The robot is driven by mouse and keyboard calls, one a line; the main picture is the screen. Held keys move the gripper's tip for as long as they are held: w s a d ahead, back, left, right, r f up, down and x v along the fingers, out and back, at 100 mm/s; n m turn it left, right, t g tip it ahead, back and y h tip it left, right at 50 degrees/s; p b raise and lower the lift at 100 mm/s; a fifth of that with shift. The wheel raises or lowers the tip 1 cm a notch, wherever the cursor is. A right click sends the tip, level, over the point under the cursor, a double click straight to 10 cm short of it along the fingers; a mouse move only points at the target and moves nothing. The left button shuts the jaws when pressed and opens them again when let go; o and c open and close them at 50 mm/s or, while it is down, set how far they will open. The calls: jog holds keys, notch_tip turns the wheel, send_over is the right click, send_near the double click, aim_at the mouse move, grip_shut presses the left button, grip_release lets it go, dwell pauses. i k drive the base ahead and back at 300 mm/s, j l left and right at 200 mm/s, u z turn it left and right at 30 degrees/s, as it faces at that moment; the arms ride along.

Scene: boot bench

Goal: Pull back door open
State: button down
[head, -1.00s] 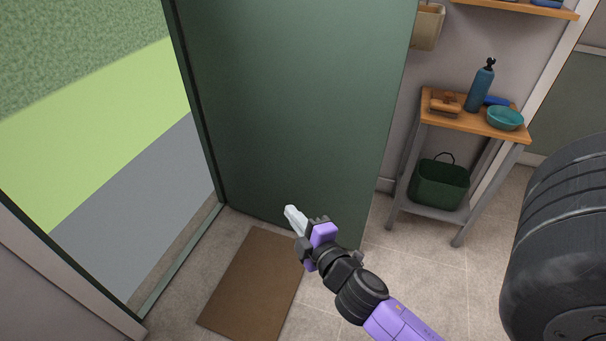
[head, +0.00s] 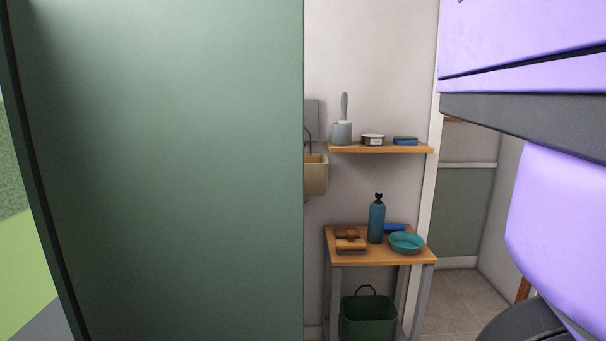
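The back door (head: 170,170) is a plain dark green panel that fills the left half of the head view. It stands swung inward, with its free edge in front of the wall beside the shelves. The dark door frame (head: 45,190) runs down at the far left, and green and grey ground outdoors shows past it. No handle shows on the visible face. My gripper is outside this view; only purple and black parts of my own body show large at the right.
A wooden-topped bench (head: 380,252) holds a teal bottle (head: 377,220), a teal bowl (head: 407,243) and brushes (head: 349,243). A green bucket (head: 369,316) stands below. A wall shelf (head: 380,149) and a beige bin (head: 316,174) are above. Tiled floor (head: 450,300) shows at the right.

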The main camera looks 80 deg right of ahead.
aim_at(168, 135)
jog(key=l+z, duration=0.45)
jog(key=i+l+z, duration=0.1)
jog(key=l+z, duration=0.35)
jog(key=i+l, duration=0.1)
jog(key=l, duration=0.3)
jog(key=i+l+z, duration=0.1)
jog(key=l, duration=0.35)
jog(key=i+l, duration=0.1)
jog(key=l, duration=0.3)
jog(key=i+l+z, duration=0.1)
jog(key=l, duration=0.3)
jog(key=i+l, duration=0.1)
jog(key=l, duration=0.3)
jog(key=z, duration=0.05)
